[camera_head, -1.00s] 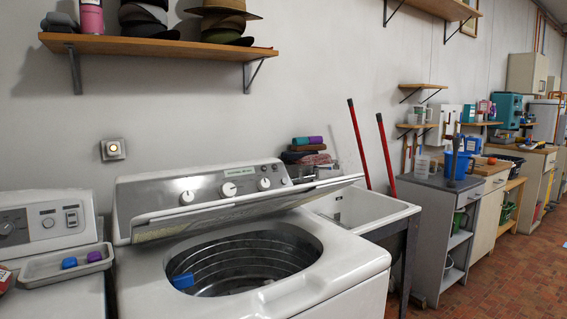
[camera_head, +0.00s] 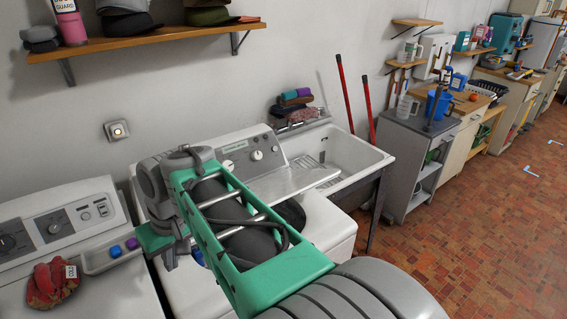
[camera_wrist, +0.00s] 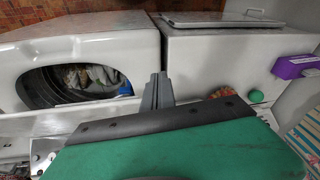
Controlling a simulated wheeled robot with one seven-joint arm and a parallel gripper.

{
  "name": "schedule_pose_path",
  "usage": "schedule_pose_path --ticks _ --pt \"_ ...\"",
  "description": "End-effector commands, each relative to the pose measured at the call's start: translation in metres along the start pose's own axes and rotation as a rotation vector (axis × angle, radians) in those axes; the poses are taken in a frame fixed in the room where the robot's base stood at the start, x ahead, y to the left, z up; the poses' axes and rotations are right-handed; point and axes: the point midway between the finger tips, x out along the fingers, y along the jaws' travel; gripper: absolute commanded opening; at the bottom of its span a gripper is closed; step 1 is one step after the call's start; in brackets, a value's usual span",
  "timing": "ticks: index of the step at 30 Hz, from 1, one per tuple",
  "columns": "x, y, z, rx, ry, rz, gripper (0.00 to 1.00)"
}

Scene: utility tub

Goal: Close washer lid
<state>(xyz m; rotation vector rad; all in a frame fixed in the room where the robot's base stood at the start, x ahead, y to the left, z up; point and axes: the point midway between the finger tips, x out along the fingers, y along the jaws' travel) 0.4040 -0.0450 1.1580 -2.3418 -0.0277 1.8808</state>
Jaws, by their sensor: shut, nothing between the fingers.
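The white washer (camera_head: 328,222) stands in the middle of the head view, partly behind my arm. Its lid (camera_head: 297,181) is raised and tilted back in front of the control panel. The round opening (camera_head: 291,213) shows dark below the lid. In the wrist view the washer's opening (camera_wrist: 72,83) is uncovered, with cloth-like items inside. My gripper (camera_wrist: 157,90) is shut and empty, near the gap between the washer and the machine beside it. In the head view my arm hides much of the lid's left part. Contact between gripper and lid cannot be told.
A second white machine (camera_head: 105,292) stands at left, with a red mitt (camera_head: 52,283) and a tray (camera_head: 112,257) on top. A sink (camera_head: 338,153) is right of the washer. A shelf (camera_head: 150,38) hangs above. The tiled floor (camera_head: 465,235) at right is clear.

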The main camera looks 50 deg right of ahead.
Motion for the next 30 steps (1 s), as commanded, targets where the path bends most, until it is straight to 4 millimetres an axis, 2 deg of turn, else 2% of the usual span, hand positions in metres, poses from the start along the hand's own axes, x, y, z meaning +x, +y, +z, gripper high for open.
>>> schedule_pose_path --ticks 1,3,5,8,10,12,15,18,20,23,30 --pt "-0.017 0.02 -0.019 0.03 0.01 -0.006 0.0" --pt "-0.037 0.049 -0.041 0.057 0.026 -0.012 0.0" --pt "-0.056 0.08 -0.055 0.08 0.04 -0.009 0.0" --pt "-0.091 0.146 -0.069 0.117 0.061 0.017 0.0" --pt "-0.117 0.199 -0.065 0.141 0.068 0.049 0.0" --pt "-0.14 0.25 -0.052 0.162 0.069 0.09 0.0" --pt "-0.163 0.299 -0.029 0.178 0.062 0.141 0.0" --pt "-0.169 0.319 -0.017 0.182 0.055 0.164 0.0" --pt "-0.164 0.321 -0.015 0.181 0.054 0.166 0.0" --pt "-0.146 0.323 -0.016 0.179 0.054 0.166 0.0" --pt "-0.092 0.332 -0.018 0.178 0.055 0.165 0.0"
